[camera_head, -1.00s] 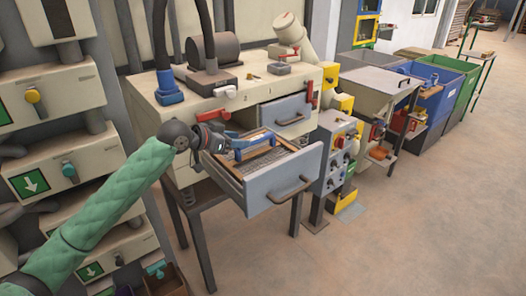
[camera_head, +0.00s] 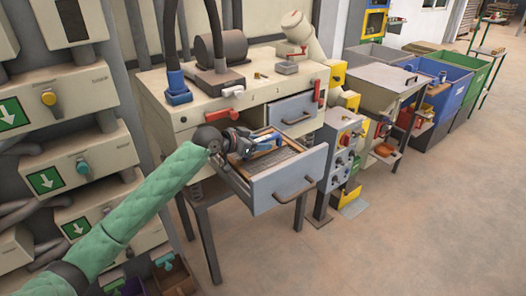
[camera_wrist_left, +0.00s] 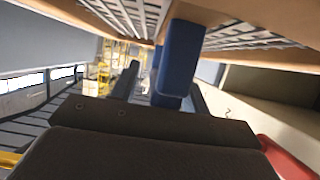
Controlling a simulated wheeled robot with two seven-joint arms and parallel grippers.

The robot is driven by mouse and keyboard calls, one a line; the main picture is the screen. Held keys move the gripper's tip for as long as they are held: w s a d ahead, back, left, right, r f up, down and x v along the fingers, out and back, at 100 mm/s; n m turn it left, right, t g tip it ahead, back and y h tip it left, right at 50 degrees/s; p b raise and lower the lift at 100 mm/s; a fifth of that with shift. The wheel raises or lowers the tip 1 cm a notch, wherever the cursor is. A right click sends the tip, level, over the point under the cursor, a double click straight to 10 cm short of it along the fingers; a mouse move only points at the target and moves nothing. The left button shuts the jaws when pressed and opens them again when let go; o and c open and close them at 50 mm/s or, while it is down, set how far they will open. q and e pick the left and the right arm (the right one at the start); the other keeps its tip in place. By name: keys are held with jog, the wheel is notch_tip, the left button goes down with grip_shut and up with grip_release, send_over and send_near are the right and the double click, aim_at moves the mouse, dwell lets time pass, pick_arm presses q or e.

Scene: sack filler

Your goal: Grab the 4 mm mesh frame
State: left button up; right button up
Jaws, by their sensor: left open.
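The mesh frame (camera_head: 277,157) has a wooden rim, a wire mesh and a blue handle (camera_head: 268,141). My left gripper (camera_head: 256,142) is over the drawer at the blue handle, partly covering the frame. In the left wrist view the wooden rim and mesh (camera_wrist_left: 240,36) fill the top, and the blue handle (camera_wrist_left: 178,62) appears between the two dark fingers (camera_wrist_left: 163,92). The gripper is open; I cannot tell whether a finger touches the handle. My right gripper is out of view.
A second drawer (camera_head: 293,111) is partly open behind, in the same beige machine (camera_head: 200,103). A control box (camera_head: 342,143) with knobs stands to the right. Blue (camera_head: 449,95) and green bins stand farther right. The floor (camera_head: 400,230) in front is clear.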

pick_arm(q)
grip_shut()
jog(key=shift+r, duration=0.1)
dwell(0.3)
